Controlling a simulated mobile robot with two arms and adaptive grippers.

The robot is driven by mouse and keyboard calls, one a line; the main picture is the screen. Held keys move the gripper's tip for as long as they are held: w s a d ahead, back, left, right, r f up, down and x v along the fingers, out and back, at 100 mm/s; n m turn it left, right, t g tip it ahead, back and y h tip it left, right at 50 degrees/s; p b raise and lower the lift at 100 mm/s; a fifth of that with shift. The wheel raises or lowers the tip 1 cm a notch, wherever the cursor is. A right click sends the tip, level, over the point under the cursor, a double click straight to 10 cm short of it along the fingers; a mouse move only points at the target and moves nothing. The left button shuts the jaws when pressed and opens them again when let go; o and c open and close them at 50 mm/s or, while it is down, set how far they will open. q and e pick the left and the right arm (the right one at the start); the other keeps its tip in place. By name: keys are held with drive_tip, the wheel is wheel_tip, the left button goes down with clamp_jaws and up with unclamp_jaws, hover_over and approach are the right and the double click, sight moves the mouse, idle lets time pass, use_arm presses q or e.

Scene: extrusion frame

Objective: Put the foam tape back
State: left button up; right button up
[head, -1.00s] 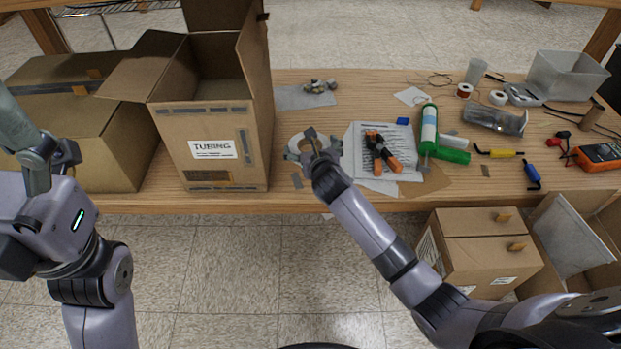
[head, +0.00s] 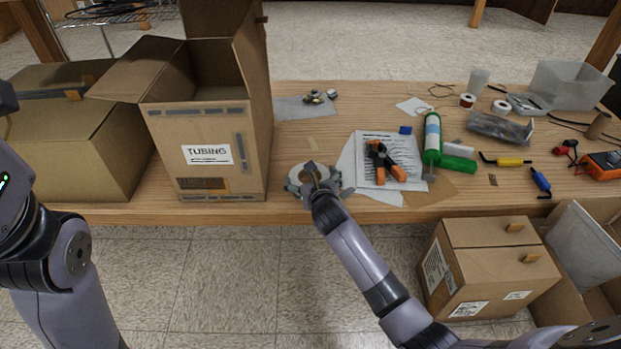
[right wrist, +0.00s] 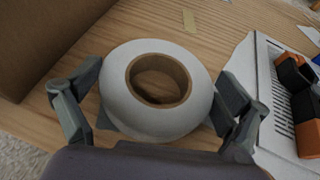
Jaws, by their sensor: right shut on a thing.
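The foam tape is a thick white roll with a brown cardboard core. It fills the middle of the right wrist view (right wrist: 118,98) and shows partly in the head view (head: 297,181) behind my right gripper. My right gripper (right wrist: 158,105) has one finger on each side of the roll and is shut on it. In the head view my right gripper (head: 314,180) is at the table's front edge, right of the tubing box. I cannot tell whether the roll touches the table. My left arm shows at the left edge of the head view; its gripper is out of the picture.
An open cardboard box labelled TUBING (head: 165,155) stands left of the roll. Orange-handled clamps (head: 385,163) lie on a printed sheet (head: 405,150) to the right, beside a green and white tube (head: 432,138).

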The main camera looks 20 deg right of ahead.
drive_tip(key=shift+f, duration=0.1)
drive_tip(key=o, duration=0.8)
drive_tip(key=shift+o, duration=0.2)
